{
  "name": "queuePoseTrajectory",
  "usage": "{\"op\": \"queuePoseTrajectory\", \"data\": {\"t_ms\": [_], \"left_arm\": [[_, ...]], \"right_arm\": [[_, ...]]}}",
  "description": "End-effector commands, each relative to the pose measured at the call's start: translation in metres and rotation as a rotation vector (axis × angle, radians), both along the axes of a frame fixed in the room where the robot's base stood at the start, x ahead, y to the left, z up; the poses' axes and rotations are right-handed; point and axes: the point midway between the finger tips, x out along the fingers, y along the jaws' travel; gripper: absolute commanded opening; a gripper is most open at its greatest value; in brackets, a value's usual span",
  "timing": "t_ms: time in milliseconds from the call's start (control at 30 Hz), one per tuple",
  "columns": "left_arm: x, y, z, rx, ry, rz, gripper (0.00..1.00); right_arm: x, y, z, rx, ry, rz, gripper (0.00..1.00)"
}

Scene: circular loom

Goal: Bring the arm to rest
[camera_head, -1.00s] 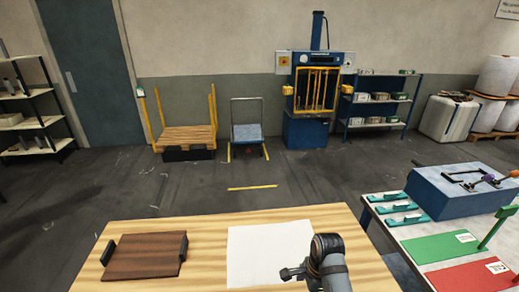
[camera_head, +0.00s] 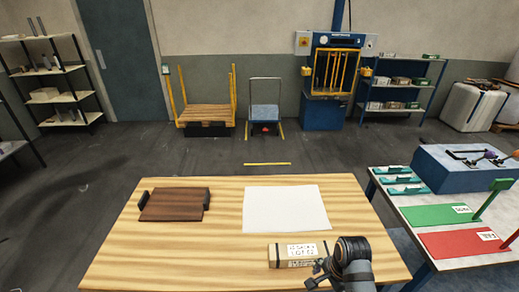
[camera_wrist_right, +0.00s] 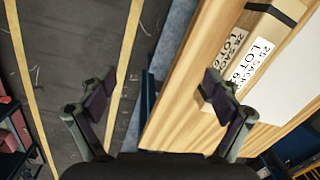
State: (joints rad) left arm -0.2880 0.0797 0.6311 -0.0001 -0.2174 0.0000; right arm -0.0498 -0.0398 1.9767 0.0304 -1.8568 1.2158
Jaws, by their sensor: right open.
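My right arm reaches in at the bottom right of the head view, with its gripper (camera_head: 318,276) low at the front of the wooden table (camera_head: 150,256). In the right wrist view the right gripper (camera_wrist_right: 160,94) is open, with nothing between its spread fingers. A labelled carton (camera_head: 297,253) lies on the table just behind the gripper. The carton also shows in the wrist view (camera_wrist_right: 262,50), beyond the right finger. My left gripper is not in view.
A brown board with dark handles (camera_head: 174,204) and a white sheet (camera_head: 285,208) lie on the table. A side table at right holds a green panel (camera_head: 438,215), a red panel (camera_head: 460,243) and a blue block (camera_head: 465,168).

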Motion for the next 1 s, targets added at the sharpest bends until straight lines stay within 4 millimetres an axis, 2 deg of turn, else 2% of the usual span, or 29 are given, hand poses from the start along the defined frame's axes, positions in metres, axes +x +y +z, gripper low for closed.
{"op": "queuePoseTrajectory", "data": {"t_ms": [233,433,833,900,1000], "left_arm": [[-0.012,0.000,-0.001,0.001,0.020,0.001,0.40],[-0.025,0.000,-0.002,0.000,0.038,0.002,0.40],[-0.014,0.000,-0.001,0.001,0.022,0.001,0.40],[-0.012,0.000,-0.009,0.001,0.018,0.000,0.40],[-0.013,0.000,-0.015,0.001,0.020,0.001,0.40]], "right_arm": [[-0.032,-0.021,-0.001,-0.091,-0.084,0.343,0.90],[-0.057,-0.034,0.007,-0.181,-0.141,0.655,0.90],[-0.100,-0.047,0.038,-0.378,-0.211,1.278,0.90],[-0.093,-0.049,0.006,-0.368,-0.200,1.267,0.90],[-0.087,-0.051,-0.028,-0.360,-0.192,1.263,0.90]]}}
